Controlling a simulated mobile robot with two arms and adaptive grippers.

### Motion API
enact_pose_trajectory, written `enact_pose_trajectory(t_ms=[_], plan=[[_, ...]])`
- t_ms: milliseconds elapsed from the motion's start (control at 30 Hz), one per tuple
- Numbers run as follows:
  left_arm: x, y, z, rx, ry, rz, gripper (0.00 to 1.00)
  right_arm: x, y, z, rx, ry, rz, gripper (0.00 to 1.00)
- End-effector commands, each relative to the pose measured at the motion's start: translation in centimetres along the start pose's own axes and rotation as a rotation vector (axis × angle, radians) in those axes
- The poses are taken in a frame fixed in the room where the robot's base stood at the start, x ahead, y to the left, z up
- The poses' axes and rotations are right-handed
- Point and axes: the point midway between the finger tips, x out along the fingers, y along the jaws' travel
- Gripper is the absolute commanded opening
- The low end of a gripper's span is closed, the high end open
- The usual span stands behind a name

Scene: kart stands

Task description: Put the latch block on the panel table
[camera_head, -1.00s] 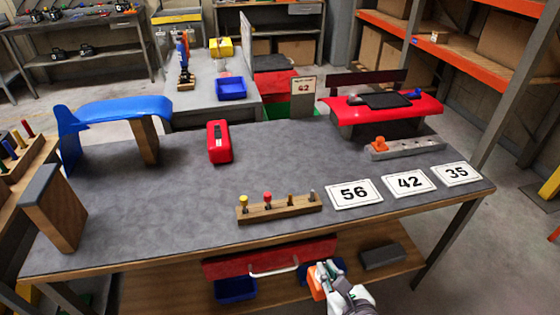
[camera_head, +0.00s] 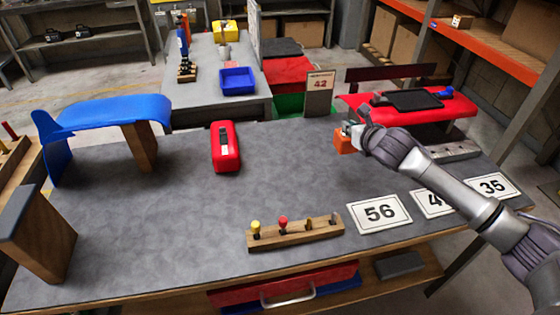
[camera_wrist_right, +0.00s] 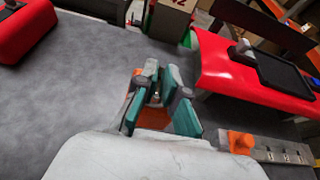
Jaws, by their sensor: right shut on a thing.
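The orange latch block (camera_head: 345,142) is in my right gripper (camera_head: 352,131), near the back edge of the grey-topped panel table (camera_head: 200,205). In the right wrist view the block (camera_wrist_right: 153,117) shows between and below the teal fingers of the right gripper (camera_wrist_right: 158,95), which are shut on it. The fingers hide part of the block. I cannot tell whether the block touches the table top. My left gripper is not in view.
A red case (camera_head: 225,147) lies left of the block. A grey rail with an orange piece (camera_wrist_right: 240,143) lies to the right. A wooden peg holder (camera_head: 295,232) and number cards (camera_head: 380,213) are in front. The table's middle is clear.

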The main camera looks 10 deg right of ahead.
Motion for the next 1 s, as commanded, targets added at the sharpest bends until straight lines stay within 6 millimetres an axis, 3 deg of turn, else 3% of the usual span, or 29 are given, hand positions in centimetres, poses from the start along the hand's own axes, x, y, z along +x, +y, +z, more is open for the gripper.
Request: enact_pose_trajectory(t_ms=[67,167,400,500,800,1000], plan=[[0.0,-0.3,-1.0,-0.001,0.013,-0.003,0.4,0.1,0.5,-0.2,0.001,0.0,0.003,0.0],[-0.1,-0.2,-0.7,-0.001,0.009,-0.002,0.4,0.5,2.1,-1.1,0.003,0.002,0.007,0.0],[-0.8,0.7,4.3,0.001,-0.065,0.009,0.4,1.8,7.6,-4.0,0.007,0.002,0.006,0.0],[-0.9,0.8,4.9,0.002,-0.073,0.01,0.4,2.2,9.6,-5.2,0.005,0.002,0.005,0.0],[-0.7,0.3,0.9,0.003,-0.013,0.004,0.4,3.1,11.8,-7.1,0.002,0.002,0.0,0.0],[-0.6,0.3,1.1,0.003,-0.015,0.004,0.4,4.2,11.8,-9.7,0.002,0.002,0.001,0.0]])
